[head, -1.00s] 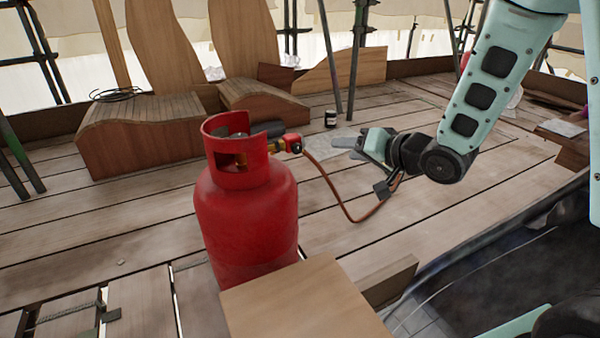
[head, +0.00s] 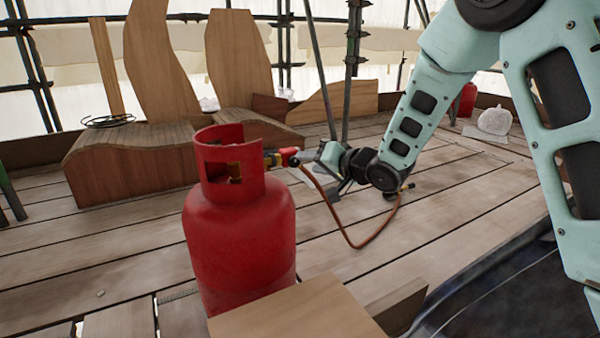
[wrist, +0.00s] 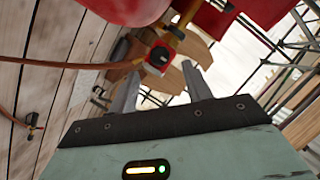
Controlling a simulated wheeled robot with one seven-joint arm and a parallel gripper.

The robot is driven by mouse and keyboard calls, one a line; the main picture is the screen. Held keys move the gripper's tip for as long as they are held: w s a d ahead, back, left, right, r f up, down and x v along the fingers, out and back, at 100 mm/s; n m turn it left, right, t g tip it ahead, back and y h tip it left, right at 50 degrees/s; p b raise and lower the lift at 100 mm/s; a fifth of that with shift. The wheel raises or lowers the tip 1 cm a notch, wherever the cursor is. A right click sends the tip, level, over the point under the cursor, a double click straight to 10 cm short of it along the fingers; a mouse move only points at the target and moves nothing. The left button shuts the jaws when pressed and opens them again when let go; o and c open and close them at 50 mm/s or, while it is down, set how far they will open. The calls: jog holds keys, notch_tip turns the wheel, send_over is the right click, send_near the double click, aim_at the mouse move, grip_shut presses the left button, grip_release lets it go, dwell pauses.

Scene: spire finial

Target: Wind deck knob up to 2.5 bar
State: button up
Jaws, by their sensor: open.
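The red gas bottle (head: 240,240) stands upright on the deck, with a brass valve inside its collar. A regulator with a red knob (head: 289,156) sticks out to the right of the collar. In the wrist view the red knob (wrist: 160,56) has a pale mark on its face and appears between my fingertips. My gripper (head: 303,158) is open, beside the knob on its right, with its fingers pointing at it. In the wrist view my gripper (wrist: 160,72) has nothing in it. Whether a finger touches the knob I cannot tell. No pressure reading is legible.
An orange-brown hose (head: 345,235) loops from the regulator down toward the deck below my arm. A wooden block (head: 300,315) is close in front of the bottle. Curved wooden pieces (head: 150,155) and scaffold poles stand behind. The planks at right are mostly clear.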

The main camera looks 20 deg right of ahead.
aim_at(296, 162)
jog(key=b+x, duration=0.2)
jog(key=x, duration=0.3)
jog(key=c, duration=1)
